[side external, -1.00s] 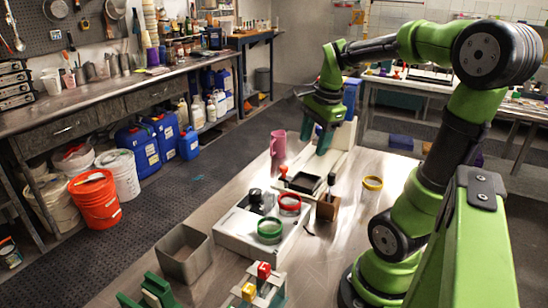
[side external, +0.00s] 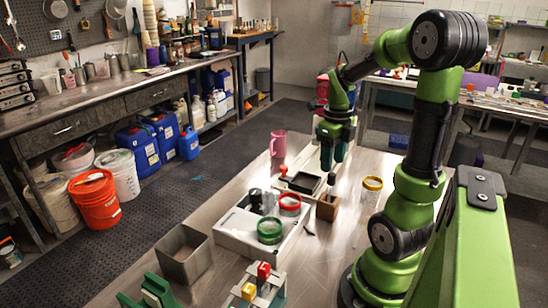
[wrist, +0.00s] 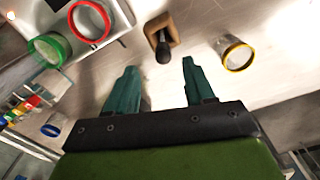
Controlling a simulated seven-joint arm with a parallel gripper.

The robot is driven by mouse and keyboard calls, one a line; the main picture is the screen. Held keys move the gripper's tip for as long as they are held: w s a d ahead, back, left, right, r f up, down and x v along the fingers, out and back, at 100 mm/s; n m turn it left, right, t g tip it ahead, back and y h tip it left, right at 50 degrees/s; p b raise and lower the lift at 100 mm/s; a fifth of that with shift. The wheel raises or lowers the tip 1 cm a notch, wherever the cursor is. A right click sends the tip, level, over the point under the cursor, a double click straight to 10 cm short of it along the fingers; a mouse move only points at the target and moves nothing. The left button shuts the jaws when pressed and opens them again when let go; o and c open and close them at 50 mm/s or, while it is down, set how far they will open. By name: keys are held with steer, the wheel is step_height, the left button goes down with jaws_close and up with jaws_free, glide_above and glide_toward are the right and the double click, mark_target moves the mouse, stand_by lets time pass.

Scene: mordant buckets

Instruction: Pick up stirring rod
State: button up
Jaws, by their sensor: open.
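A dark-handled piece (side external: 331,181), probably the stirring rod, stands upright in a brown wooden block (side external: 328,208) on the metal table. In the wrist view the dark handle (wrist: 162,50) shows within the block (wrist: 152,27), just beyond the fingertips. What part of it sits inside the block is hidden. My gripper (side external: 333,160) is pointing down above and behind the block, apart from the handle. The wrist view shows its two teal fingers (wrist: 158,66) spread wide with nothing between them.
A yellow-rimmed jar (side external: 372,184) stands right of the block. Red-rimmed (side external: 290,203) and green-rimmed (side external: 270,231) jars sit left of it on a white tray (side external: 240,222). A black tray (side external: 304,182) and a pink jug (side external: 278,144) are behind. Bare table lies in front of the block.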

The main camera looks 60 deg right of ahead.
mark_target(331, 183)
steer(key=f, duration=0.8)
steer(key=shift+s+d+f, duration=0.1)
steer(key=shift+d+f, duration=0.1)
steer(key=shift+f, duration=0.2)
steer(key=shift+c, duration=0.4)
jaws_close()
